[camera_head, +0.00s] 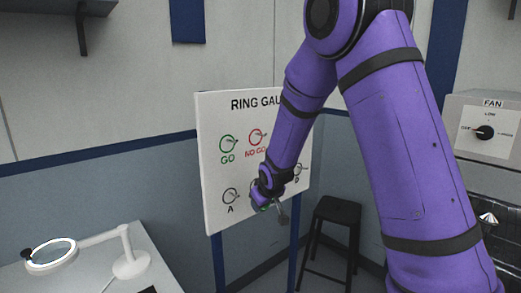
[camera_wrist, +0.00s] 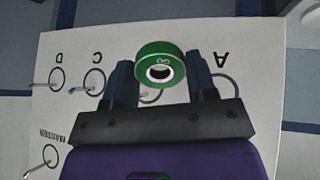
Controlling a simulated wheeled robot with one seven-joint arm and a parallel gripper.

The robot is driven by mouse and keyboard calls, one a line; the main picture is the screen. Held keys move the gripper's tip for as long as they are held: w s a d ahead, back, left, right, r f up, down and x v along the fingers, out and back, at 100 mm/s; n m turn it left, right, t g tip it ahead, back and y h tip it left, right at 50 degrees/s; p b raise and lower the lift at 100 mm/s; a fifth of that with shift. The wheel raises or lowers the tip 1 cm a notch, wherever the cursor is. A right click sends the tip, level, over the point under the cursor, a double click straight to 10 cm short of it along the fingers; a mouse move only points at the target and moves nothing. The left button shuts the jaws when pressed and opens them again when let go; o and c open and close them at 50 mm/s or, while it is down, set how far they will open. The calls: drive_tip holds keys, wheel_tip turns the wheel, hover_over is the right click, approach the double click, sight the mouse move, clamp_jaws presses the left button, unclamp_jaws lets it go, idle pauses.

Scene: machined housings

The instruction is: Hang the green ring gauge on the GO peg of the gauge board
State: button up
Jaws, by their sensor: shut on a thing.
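The green ring gauge (camera_wrist: 160,66) is between the two fingers of my gripper (camera_wrist: 161,80), with its hole facing the wrist camera. My gripper is shut on it. In the head view my gripper (camera_head: 267,204) is in front of the lower part of the white gauge board (camera_head: 213,112), right of the A peg (camera_head: 231,195), and only a bit of green shows there. The GO peg is not visible in the wrist view.
The D peg (camera_head: 298,169) is at the board's right; the C peg (camera_wrist: 94,82) and MASTER peg (camera_wrist: 50,156) show upside down in the wrist view. A magnifier lamp (camera_head: 130,264) and black stool (camera_head: 333,213) stand nearby.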

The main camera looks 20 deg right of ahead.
wheel_tip(320, 180, up, 9)
drive_tip(key=s+a+n+t+y, duration=0.1)
drive_tip(key=a+n+t+y, duration=0.1)
drive_tip(key=t, duration=0.4)
drive_tip(key=n+t+y, duration=0.3)
drive_tip(key=t+y, duration=0.1)
approach(236, 141)
drive_tip(key=shift+d, duration=0.25)
drive_tip(key=shift+w, duration=0.1)
drive_tip(key=shift+f+x, duration=0.2)
drive_tip(key=shift+x, duration=2.4)
drive_tip(key=shift+f+x, duration=0.2)
drive_tip(key=shift+x, duration=2.4)
drive_tip(key=shift+a, duration=0.1)
